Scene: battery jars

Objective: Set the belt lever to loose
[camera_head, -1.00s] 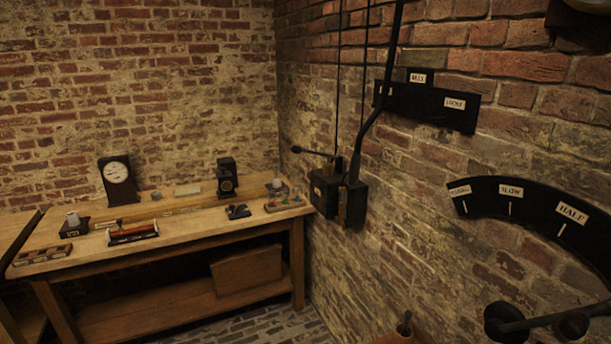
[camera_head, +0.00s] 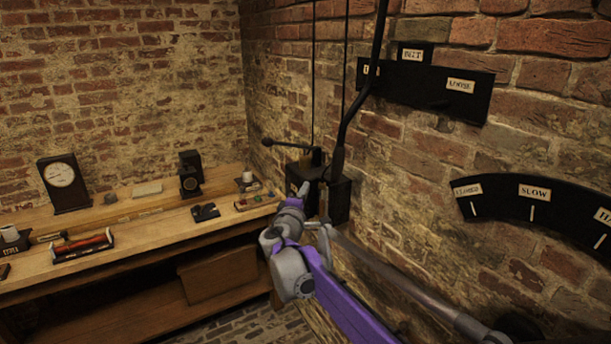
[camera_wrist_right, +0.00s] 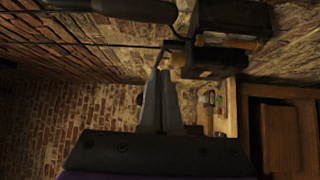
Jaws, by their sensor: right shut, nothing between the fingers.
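The belt lever (camera_head: 349,120) is a thick, bent black rod. It rises from a black box (camera_head: 339,196) on the right wall and crosses the left end of the belt plate (camera_head: 420,86), partly covering the left label. The "LOOSE" label (camera_head: 460,86) is at the plate's right, apart from the lever. My right gripper (camera_head: 303,189) is shut and empty, in front of the boxes and below the lever. In the right wrist view its fingers (camera_wrist_right: 163,78) are together and point toward the black boxes (camera_wrist_right: 210,60). My left gripper is not in view.
A short knobbed lever (camera_head: 285,144) and thin vertical rods stand close left of the belt lever. A curved plate marked "CLOSED" and "SLOW" (camera_head: 535,192) is on the wall at right. A wooden workbench (camera_head: 130,232) with a clock (camera_head: 63,183) and small items is at left.

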